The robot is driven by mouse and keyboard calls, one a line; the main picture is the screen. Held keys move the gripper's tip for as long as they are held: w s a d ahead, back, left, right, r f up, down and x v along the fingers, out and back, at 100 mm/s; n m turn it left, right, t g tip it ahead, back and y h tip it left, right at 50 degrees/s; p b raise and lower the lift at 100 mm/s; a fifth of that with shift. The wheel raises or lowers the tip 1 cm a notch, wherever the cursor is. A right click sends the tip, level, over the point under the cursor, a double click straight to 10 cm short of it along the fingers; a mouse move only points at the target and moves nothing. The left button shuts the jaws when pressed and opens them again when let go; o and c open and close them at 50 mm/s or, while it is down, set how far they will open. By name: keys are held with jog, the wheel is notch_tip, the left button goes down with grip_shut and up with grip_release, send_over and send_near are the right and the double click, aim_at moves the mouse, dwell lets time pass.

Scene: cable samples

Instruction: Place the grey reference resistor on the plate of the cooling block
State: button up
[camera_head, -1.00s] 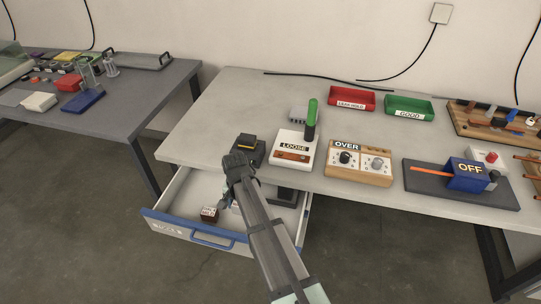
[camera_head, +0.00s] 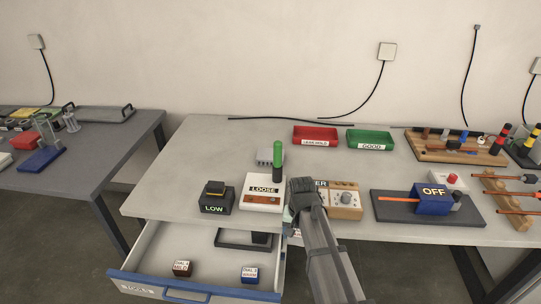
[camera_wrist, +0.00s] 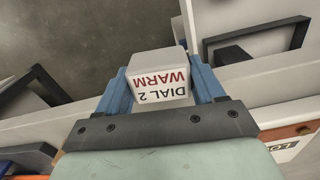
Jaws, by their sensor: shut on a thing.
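My gripper (camera_wrist: 160,85) is shut on a light grey block (camera_wrist: 155,63), whose label reads "DIAL 2 WARM"; it appears to be the grey reference resistor. In the head view my gripper (camera_head: 292,214) is by the table's front edge, between the "LOOSE" box and the dial box; my arm mostly hides the held block there. I cannot tell for certain which is the cooling block.
The open drawer (camera_head: 200,256) holds a dark red block (camera_head: 182,268) and a blue block (camera_head: 250,273). The dial box (camera_head: 346,201) is partly behind my arm. The table's left part is bare.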

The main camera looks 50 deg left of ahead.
jog(key=shift+m, duration=0.6)
jog(key=w+d+r, duration=0.2)
jog(key=w+d, duration=0.2)
jog(key=w, duration=0.4)
jog(key=w+d+r, duration=0.3)
jog(key=w+d, duration=0.2)
jog(key=w, duration=0.2)
jog(key=w+d+r, duration=0.3)
jog(key=w+d, duration=0.2)
jog(key=w, duration=0.3)
jog(key=shift+w+d, duration=0.15)
jog(key=shift+w, duration=0.15)
jog(key=shift+n, duration=0.3)
jog(key=w+a+r, duration=0.1)
jog(key=a, duration=0.4)
jog(key=w+a+r, duration=0.1)
jog(key=a, duration=0.3)
jog(key=w+a, duration=0.2)
jog(key=a, duration=0.3)
jog(key=shift+a+r, duration=0.3)
jog(key=shift+r, duration=0.1)
jog(key=s+a+r, duration=0.1)
jog(key=a+r, duration=0.1)
jog(key=a, duration=1.2)
notch_tip(320, 180, up, 2)
jog(key=n, duration=0.2)
send_over(270, 154)
jog(key=shift+d+f, duration=0.1)
jog(key=shift+f, duration=4.3)
jog(key=shift+f, duration=0.1)
